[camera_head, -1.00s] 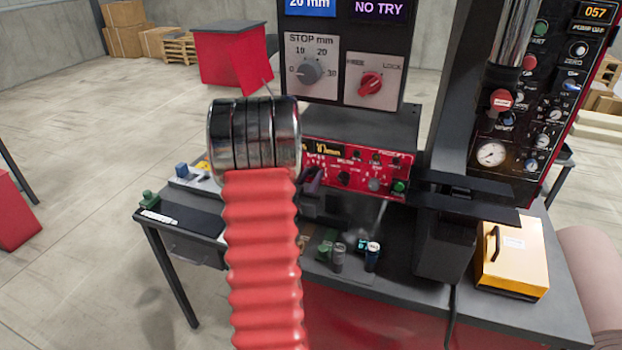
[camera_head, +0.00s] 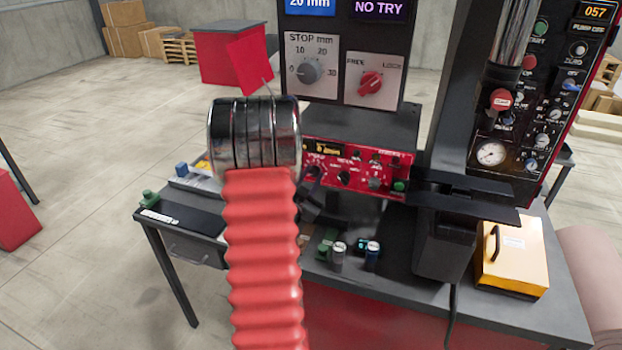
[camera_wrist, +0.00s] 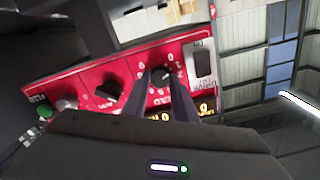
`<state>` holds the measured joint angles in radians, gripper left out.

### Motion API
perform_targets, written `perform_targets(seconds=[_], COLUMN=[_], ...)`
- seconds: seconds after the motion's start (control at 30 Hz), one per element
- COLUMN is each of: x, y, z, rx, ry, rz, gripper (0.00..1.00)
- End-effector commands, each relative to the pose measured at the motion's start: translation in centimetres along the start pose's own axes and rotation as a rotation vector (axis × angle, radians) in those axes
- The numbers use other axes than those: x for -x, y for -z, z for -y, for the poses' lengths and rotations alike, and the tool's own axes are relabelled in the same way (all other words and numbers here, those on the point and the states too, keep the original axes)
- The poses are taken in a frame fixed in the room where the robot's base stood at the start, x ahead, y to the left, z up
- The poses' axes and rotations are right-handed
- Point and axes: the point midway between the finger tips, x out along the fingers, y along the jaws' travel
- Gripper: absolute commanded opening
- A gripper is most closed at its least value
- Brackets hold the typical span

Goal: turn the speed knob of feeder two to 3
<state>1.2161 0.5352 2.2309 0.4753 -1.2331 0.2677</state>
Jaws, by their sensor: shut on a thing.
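The red feeder panel (camera_head: 395,165) stands on the bench in the head view, behind my arm's red sleeve. It carries a small amber display, dark knobs and a green button. In the wrist view the panel (camera_wrist: 75,72) appears turned over, and its numbers are too small to read surely. My gripper (camera_wrist: 165,80) is shut on the dark round speed knob (camera_wrist: 163,75), with one finger on each side. The knob has a light pointer mark, and its setting is not clear. In the head view my gripper is mostly hidden by the sleeve and dark shadow.
A second dark knob (camera_wrist: 108,90) and a rocker switch (camera_wrist: 203,62) flank the held knob. Above the panel is a board with a grey STOP knob (camera_head: 310,70) and a red lock knob (camera_head: 371,83). Small cans (camera_head: 338,254) and a yellow box (camera_head: 512,258) stand on the bench.

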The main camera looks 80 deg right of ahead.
Motion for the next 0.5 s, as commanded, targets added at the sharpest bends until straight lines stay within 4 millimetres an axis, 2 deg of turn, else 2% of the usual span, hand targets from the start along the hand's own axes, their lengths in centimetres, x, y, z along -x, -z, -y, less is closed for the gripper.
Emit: perform_targets(seconds=[0.5], x=[-0.15], y=[0.04], z=[-0.15], rx=[-0.490], ry=[0.000], rz=[-0.002], gripper=[0.03])
